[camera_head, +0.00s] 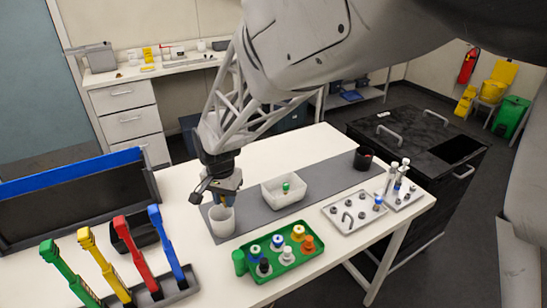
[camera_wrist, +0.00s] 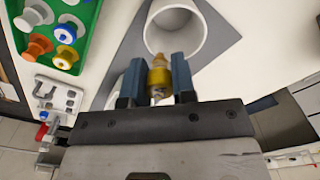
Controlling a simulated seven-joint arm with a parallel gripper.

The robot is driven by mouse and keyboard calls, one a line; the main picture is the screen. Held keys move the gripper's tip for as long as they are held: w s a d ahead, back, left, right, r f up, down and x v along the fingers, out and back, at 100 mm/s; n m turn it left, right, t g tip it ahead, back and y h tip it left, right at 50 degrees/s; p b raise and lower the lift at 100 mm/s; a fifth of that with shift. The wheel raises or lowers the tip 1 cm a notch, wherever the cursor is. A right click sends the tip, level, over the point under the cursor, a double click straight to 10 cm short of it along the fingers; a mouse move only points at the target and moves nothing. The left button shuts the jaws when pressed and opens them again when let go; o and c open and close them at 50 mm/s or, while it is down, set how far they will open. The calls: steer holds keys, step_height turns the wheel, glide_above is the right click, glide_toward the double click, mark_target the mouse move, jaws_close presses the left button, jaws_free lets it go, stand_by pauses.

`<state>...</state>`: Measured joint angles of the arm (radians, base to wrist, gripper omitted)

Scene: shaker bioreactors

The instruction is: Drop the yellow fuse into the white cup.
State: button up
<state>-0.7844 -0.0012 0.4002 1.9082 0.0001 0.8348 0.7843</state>
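My gripper (camera_wrist: 160,82) is shut on the yellow fuse (camera_wrist: 159,80), which sits between the two blue fingers in the wrist view. In the head view my gripper (camera_head: 226,200) is just above and at the far rim of the white cup (camera_head: 222,225). The cup stands upright on the grey mat. In the wrist view the white cup (camera_wrist: 200,38) opens towards the camera, and the tip of the fuse overlaps its near rim. I cannot tell the exact height of the fuse over the cup.
A white bin (camera_head: 284,193) holding a green item is right of the cup. A green tray (camera_head: 285,270) with several coloured fuses is in front. A metal tray (camera_head: 353,214) and a dark cup (camera_head: 363,159) are farther right. Coloured tools stand at the left.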

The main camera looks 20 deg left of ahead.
steer(key=o, duration=0.5)
steer(key=shift+r, duration=0.1)
steer(key=shift+r, duration=3.85)
steer(key=shift+d, duration=0.1)
